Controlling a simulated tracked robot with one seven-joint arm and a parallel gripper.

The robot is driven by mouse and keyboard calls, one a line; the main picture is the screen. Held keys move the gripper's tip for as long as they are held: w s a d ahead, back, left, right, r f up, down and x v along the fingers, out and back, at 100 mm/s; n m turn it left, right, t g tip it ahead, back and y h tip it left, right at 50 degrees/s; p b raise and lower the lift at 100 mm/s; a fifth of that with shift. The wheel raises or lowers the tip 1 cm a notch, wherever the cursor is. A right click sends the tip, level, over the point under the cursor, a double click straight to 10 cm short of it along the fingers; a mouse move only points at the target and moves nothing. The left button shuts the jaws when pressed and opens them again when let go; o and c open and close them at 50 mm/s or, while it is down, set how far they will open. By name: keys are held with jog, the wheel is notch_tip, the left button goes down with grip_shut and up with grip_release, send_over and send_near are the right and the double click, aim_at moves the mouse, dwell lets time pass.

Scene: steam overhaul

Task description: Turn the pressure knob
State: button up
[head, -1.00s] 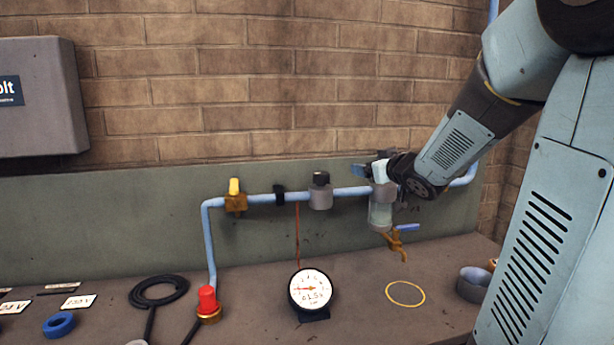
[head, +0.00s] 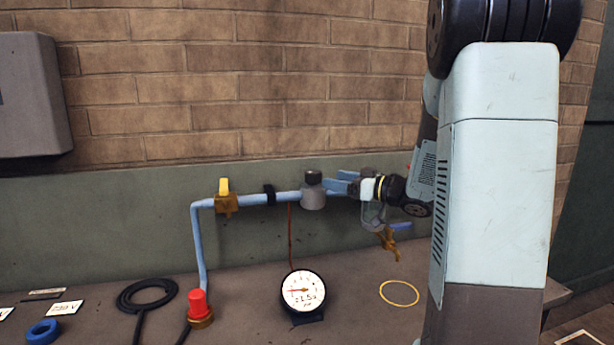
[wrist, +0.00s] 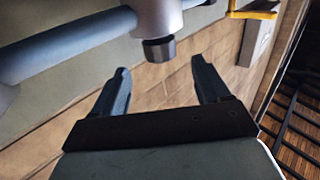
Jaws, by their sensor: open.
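The pressure knob (head: 313,177) is a black cap on top of a grey regulator body (head: 314,198) on the blue pipe. In the wrist view the dark knob (wrist: 159,49) sits just beyond and between my two fingertips, below the grey body (wrist: 157,15). My gripper (head: 338,181) is to the right of the knob in the head view, with its blue fingers pointing left toward it. The fingers are apart and empty in the wrist view (wrist: 160,82). I cannot tell from the head view whether a finger touches the knob.
A yellow-handled valve (head: 225,195) sits left on the pipe. A round gauge (head: 303,290) stands on the bench below. A brass tap with a blue lever (head: 388,237) hangs below my gripper. A red-capped fitting (head: 199,307) and black hose coil (head: 147,294) lie left.

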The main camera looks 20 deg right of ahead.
aim_at(307, 175)
jog(key=x, duration=1)
jog(key=shift+w+a, duration=0.1)
jog(key=shift+a, duration=0.05)
jog(key=shift+c, duration=0.3)
jog(key=c, duration=0.9)
